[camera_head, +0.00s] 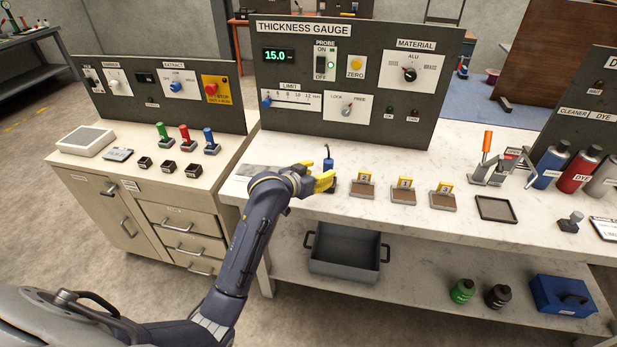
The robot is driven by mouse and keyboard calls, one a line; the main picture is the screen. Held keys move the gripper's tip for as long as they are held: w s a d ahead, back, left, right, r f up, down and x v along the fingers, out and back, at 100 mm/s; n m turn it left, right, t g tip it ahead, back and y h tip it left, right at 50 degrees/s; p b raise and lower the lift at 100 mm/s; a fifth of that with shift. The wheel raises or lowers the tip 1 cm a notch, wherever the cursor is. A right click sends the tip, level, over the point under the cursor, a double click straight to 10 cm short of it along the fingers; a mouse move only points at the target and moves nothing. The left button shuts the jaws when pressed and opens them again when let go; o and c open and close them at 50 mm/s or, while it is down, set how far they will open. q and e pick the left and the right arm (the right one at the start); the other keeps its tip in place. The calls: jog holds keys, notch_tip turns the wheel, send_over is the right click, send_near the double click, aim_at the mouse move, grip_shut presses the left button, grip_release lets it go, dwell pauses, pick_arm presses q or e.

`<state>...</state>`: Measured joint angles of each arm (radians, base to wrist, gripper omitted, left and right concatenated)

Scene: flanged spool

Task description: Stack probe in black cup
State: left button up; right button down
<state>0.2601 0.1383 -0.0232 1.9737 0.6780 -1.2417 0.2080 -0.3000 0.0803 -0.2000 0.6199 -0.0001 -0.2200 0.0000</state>
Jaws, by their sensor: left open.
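The probe (328,163) is a small blue upright piece with a thin dark lead on top. My left gripper (323,180) has yellow fingers, is open and reaches in from the left beside the probe. I cannot tell whether it touches the probe. My right gripper is not in view.
Numbered sample blocks (363,187) stand right of the gripper. Further right are a black tray (496,208), a clamp with an orange handle (487,142) and spray cans (579,168). The thickness gauge panel (348,80) rises behind. Bare bench lies in front of the blocks.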

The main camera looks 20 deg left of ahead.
pick_arm(q)
jog(key=v, duration=0.6)
dwell(0.4)
jog(key=s+a+f+m+g+y, duration=0.1)
jog(key=s+f+g+y, duration=0.1)
jog(key=s+f, duration=0.7)
jog(key=s+a+f+m+g+y, duration=0.1)
jog(key=s+a+f+y, duration=0.15)
jog(key=s, duration=0.55)
jog(key=s+a+f+m+g+y, duration=0.1)
jog(key=s+a+f+g, duration=0.15)
jog(key=s, duration=0.65)
jog(key=s+a+f+m+g+y, duration=0.15)
jog(key=s+f, duration=0.25)
jog(key=s, duration=0.4)
jog(key=s+d+f+g+h, duration=0.1)
jog(key=s+d+f, duration=0.15)
jog(key=f, duration=1.45)
jog(key=s+d+f+g+h, duration=0.1)
jog(key=d+f, duration=0.2)
jog(key=f, duration=1.3)
jog(key=s+f+n+g+h, duration=0.1)
jog(key=s+f+n+g, duration=0.1)
jog(key=s+f, duration=1.6)
jog(key=s+n, duration=0.1)
jog(key=s, duration=0.2)
jog(key=shift+d+f+g+h, duration=0.15)
jog(key=shift+f+g+h, duration=0.25)
